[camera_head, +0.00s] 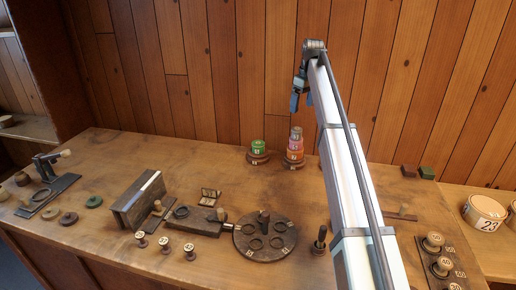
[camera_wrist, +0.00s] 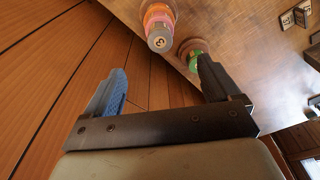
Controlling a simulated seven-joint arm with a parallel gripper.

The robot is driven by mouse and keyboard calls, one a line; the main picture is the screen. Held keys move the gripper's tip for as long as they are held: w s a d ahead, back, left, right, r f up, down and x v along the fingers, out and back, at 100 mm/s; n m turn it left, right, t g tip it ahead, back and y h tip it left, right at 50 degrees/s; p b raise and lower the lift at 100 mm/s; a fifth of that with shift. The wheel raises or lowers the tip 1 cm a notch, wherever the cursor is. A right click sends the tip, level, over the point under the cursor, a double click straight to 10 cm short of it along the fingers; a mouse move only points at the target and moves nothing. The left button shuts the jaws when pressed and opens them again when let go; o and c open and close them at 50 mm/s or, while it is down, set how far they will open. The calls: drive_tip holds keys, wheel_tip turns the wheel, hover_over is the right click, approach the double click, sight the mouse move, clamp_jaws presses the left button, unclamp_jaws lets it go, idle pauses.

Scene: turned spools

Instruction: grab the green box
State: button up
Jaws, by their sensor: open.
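A small dark green box (camera_head: 427,172) sits at the back right of the wooden table, just right of a dark red box (camera_head: 409,170). My gripper (camera_head: 302,101) is raised high in front of the plank wall, up and left of the green box and well apart from it. In the wrist view my gripper (camera_wrist: 160,66) is open, with nothing between its fingers. The green box is not seen in the wrist view.
A green round piece (camera_head: 258,147) and a stack of orange and pink rings (camera_head: 295,145) stand at the back middle. A round dark tray (camera_head: 265,240) and a slotted rack (camera_head: 440,262) are nearer. Table around the two boxes looks clear.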

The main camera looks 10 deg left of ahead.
drive_tip(key=n+h, duration=0.1)
drive_tip(key=n, duration=0.8)
hover_over(259, 143)
drive_tip(key=shift+g, duration=0.4)
wheel_tip(259, 143, down, 15)
drive_tip(key=shift+w+d+f, duration=0.1)
drive_tip(key=shift+w+d, duration=0.05)
drive_tip(key=shift+a+f, duration=0.15)
drive_tip(key=shift+f, duration=1.25)
drive_tip(key=shift+a+f, duration=0.1)
drive_tip(key=shift+f, duration=1.25)
drive_tip(key=shift+c, duration=0.2)
drive_tip(key=c, duration=1.1)
